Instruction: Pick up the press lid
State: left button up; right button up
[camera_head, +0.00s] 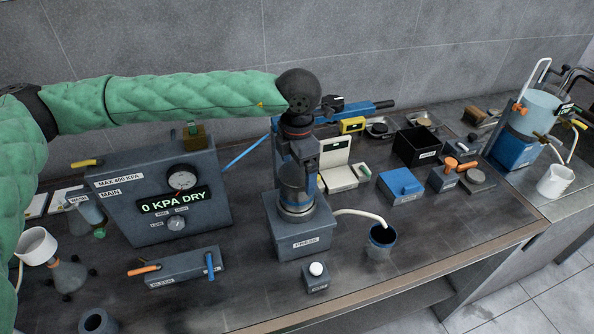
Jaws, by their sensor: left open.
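The press (302,241) is a grey box labelled PRESS with a dark upright cylinder (296,204) on top, in the middle of the head view. My left gripper (297,168) points down at the top of this cylinder and is open. It covers the cylinder's top, so I cannot clearly make out the press lid or whether the fingers touch it. My right gripper is not in view.
A pressure panel (154,183) reading 0 KPA DRY stands left of the press. A small box with a white button (316,279) and a dark cup (381,240) stand in front. A black bin (416,147) and a blue block (400,184) are to the right.

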pick_arm(q)
jog(key=c, duration=1.2)
jog(key=shift+o, duration=0.2)
